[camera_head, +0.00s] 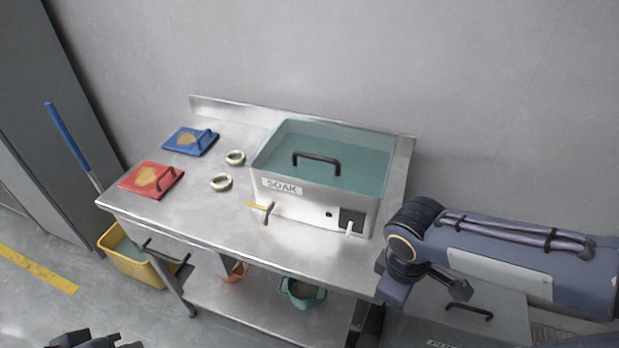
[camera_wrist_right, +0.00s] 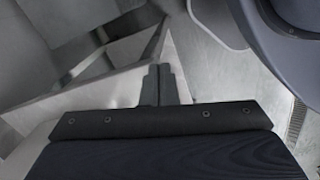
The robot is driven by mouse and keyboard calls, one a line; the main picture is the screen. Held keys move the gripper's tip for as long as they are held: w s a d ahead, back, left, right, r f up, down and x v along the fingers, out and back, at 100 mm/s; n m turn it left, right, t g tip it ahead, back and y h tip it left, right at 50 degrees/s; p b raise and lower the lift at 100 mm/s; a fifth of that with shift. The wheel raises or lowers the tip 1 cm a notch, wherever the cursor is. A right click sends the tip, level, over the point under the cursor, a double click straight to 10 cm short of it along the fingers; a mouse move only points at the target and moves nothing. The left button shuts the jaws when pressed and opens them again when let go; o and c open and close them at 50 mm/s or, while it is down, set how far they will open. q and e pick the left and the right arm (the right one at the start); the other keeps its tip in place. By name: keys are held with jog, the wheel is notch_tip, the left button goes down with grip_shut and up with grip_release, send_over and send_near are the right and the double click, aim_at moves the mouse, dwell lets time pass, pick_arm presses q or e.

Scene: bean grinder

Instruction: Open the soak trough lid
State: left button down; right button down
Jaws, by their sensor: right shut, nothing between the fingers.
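The soak trough (camera_head: 300,208) is a white box labelled SOAK on the right part of the steel table. Its lid (camera_head: 350,180) is a see-through teal panel over the top with a dark bar handle (camera_head: 317,160), and it looks closed. My right gripper (camera_head: 464,289) is to the right of the table, lower than the trough and well apart from it. In the right wrist view its fingers (camera_wrist_right: 165,72) are together with nothing between them. Dark parts of my left gripper (camera_head: 95,341) show at the bottom left edge, mostly cut off; its jaws cannot be made out.
Blue (camera_head: 190,141) and red (camera_head: 152,179) handled boards and two pale rings (camera_head: 221,183) lie on the table (camera_head: 215,225) left of the trough. A yellow bin (camera_head: 135,262) stands below left. A grey lidded box (camera_head: 487,312) is below my right arm.

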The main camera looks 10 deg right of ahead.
jog(key=w+f+n+h, duration=0.1)
jog(key=n, duration=0.1)
jog(key=w+n+h+b, duration=0.1)
jog(key=w+n+h, duration=0.1)
jog(key=w+d+f+n+t+h+b, duration=0.1)
jog(key=w+h, duration=0.1)
jog(key=shift+f+n, duration=0.35)
jog(key=shift+n, duration=0.05)
jog(key=w+a+n+t+h, duration=0.1)
jog(key=w+n, duration=0.1)
jog(key=w+r+n+t+h+b, duration=0.1)
jog(key=w+n+t+h, duration=0.1)
jog(key=w+a+r+n+t+h, duration=0.1)
jog(key=w, duration=0.1)
jog(key=shift+w+a+n+h+b, duration=0.3)
jog(key=shift+n+b, duration=0.1)
jog(key=w+a+r+n+t+h+b, duration=0.1)
jog(key=w+a+r+n+t+h, duration=0.1)
jog(key=w+a+r+n+t, duration=0.4)
jog(key=n+t+y+b, duration=0.1)
jog(key=n+t, duration=0.3)
jog(key=t, duration=0.2)
send_near(311, 180)
notch_tip(311, 180, up, 3)
jog(key=shift+g+y, duration=0.3)
jog(key=x, duration=0.9)
jog(key=shift+w+d+f, duration=0.25)
